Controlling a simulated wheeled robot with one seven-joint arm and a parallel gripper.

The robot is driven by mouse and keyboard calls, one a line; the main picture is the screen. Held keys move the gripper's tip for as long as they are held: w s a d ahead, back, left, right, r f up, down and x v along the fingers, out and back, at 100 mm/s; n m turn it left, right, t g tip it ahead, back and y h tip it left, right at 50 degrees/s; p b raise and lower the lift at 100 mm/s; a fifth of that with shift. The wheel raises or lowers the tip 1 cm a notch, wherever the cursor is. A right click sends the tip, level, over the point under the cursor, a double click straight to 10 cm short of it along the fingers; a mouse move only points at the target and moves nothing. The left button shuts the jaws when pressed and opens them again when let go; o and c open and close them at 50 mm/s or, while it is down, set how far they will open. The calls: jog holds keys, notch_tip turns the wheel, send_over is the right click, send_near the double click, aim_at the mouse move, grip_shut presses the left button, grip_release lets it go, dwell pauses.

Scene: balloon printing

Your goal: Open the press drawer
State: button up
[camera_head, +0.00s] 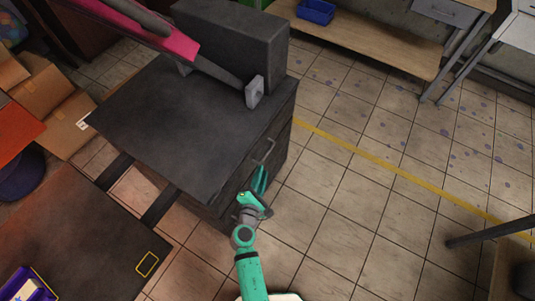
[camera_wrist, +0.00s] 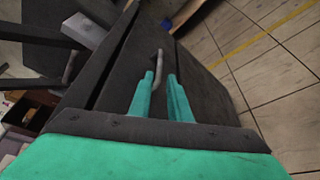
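The press (camera_head: 180,105) is a dark grey cabinet with a flat top, standing in the upper middle of the head view. Its drawer front faces right, with a grey bar handle (camera_head: 264,151) near the upper edge. The drawer looks shut. In the wrist view the drawer front (camera_wrist: 135,60) fills the middle, and the handle (camera_wrist: 156,66) stands just ahead of the fingertips.
A pink lever arm (camera_head: 170,38) reaches over the press top. Cardboard boxes (camera_head: 65,125) lie at the left, and a dark table (camera_head: 85,245) stands at the lower left. A wooden shelf (camera_head: 380,48) stands at the back. The tiled floor (camera_head: 360,180) right of the press is clear.

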aim_at(268, 153)
jog(key=x, duration=1.1)
jog(key=shift+a+r, duration=0.1)
jog(key=shift+c, duration=0.3)
grip_shut()
jog(key=shift+s, duration=0.1)
